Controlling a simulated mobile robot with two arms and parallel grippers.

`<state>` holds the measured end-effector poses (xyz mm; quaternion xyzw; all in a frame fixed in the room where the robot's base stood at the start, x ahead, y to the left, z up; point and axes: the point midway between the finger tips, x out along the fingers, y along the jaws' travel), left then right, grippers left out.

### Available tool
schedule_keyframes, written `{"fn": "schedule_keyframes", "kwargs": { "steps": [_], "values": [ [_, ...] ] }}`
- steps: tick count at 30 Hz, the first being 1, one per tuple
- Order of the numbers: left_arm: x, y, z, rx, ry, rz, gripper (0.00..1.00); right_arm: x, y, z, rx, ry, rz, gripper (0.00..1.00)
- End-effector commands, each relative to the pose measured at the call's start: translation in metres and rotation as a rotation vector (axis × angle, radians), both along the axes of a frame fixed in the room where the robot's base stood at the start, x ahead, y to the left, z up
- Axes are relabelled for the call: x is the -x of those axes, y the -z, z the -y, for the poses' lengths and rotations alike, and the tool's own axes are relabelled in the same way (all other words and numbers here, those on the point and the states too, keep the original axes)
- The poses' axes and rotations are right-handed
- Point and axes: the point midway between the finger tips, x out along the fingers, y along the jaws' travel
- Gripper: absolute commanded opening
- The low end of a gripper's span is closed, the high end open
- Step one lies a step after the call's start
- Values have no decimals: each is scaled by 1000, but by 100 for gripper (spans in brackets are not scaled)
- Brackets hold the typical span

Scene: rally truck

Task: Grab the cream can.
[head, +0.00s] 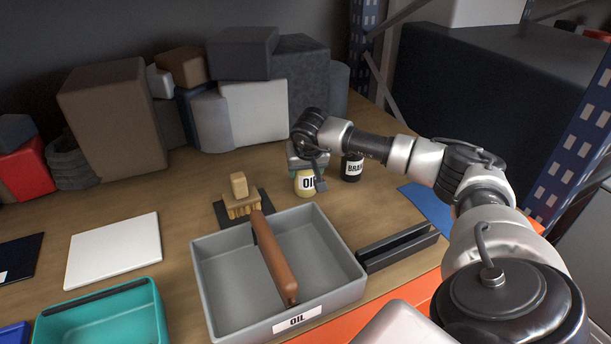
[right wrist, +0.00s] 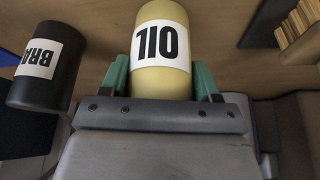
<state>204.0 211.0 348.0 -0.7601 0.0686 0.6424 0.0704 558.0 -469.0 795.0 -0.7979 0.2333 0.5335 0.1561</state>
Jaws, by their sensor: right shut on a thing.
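The cream can (head: 305,185) with a white OIL label stands on the wooden bench behind the grey tray. It also shows large in the right wrist view (right wrist: 161,75), where its label appears upside down. My right gripper (head: 308,172) reaches it from above and behind in the head view. In the right wrist view its green fingers (right wrist: 161,80) sit on both sides of the can, shut on it. Part of the can is hidden by the gripper in the head view. My left gripper is not in view.
A black can (head: 352,167) with a white label stands just right of the cream can. A grey tray (head: 213,290) with a brown handle and OIL label is in front. Boxes (head: 115,115) line the back.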

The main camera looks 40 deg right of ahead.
Motion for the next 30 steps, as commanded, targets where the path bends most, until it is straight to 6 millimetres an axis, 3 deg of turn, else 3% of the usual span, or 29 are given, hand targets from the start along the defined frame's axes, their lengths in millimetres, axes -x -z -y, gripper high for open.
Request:
{"fn": "schedule_keyframes", "kwargs": {
  "steps": [1, 3, 13, 22, 30],
  "values": [
    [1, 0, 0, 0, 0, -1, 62, 0, 0, 0, 0, 0, 0, 39],
    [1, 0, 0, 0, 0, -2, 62, 0, 0, 0, 0, 0, 0, 29],
    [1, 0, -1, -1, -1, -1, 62, 0, -6, 0, 1, 1, 3, 29],
    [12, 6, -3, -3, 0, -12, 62, -1, -45, 1, 0, 1, 6, 29],
    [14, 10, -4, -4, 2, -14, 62, 53, -79, 37, 6, 6, 1, 29]
  ]
}}
